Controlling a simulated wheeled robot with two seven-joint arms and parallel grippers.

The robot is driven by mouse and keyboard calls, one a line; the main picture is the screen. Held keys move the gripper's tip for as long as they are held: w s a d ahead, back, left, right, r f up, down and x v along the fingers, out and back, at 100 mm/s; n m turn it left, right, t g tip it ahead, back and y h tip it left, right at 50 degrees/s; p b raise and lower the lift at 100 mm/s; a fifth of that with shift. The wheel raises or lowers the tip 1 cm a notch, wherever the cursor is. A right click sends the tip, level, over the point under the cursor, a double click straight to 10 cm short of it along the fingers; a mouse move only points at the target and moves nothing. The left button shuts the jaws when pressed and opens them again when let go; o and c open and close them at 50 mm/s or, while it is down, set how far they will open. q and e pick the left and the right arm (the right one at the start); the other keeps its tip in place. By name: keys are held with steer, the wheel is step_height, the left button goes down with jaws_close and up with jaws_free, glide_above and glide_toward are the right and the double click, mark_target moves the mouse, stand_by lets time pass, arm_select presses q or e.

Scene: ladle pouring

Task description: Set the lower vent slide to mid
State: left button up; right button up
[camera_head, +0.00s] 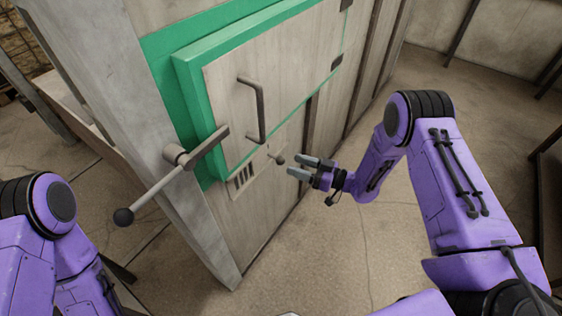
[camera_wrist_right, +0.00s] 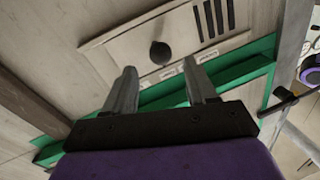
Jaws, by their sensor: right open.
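The lower vent (camera_head: 243,176) is a pale plate with dark upright slots, low on the cabinet front under the green-framed door; its slots also show in the wrist view (camera_wrist_right: 213,20). A dark round knob (camera_head: 278,158) sticks out to the right of the slots. In the wrist view the knob (camera_wrist_right: 160,52) sits just beyond and between my right fingertips, apart from the slots, near several small pale marks. My right gripper (camera_head: 296,166) is open and empty, just right of the knob. My left gripper is out of view; only its arm shows at lower left.
Above the vent is the door (camera_head: 285,75) with a bar handle (camera_head: 260,110). A latch lever with a dark ball end (camera_head: 124,216) juts out to the left. The floor (camera_head: 330,245) in front is clear.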

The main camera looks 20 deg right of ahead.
steer(key=x, duration=0.6)
steer(key=shift+a, duration=0.15)
jaws_close()
steer(key=shift+s+a+p, duration=0.3)
steer(key=shift+s+a, duration=0.9)
steer(key=shift+a, duration=0.35)
steer(key=shift+s+a, duration=0.1)
steer(key=shift+a, duration=0.05)
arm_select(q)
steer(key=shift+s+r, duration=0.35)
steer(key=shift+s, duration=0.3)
arm_select(e)
jaws_free()
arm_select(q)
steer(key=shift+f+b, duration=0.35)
arm_select(e)
glide_toward(281, 159)
steer(key=s+a, duration=0.1)
steer(key=s+a+f, duration=0.1)
steer(key=shift+a+f, duration=0.2)
steer(key=shift+a, duration=0.1)
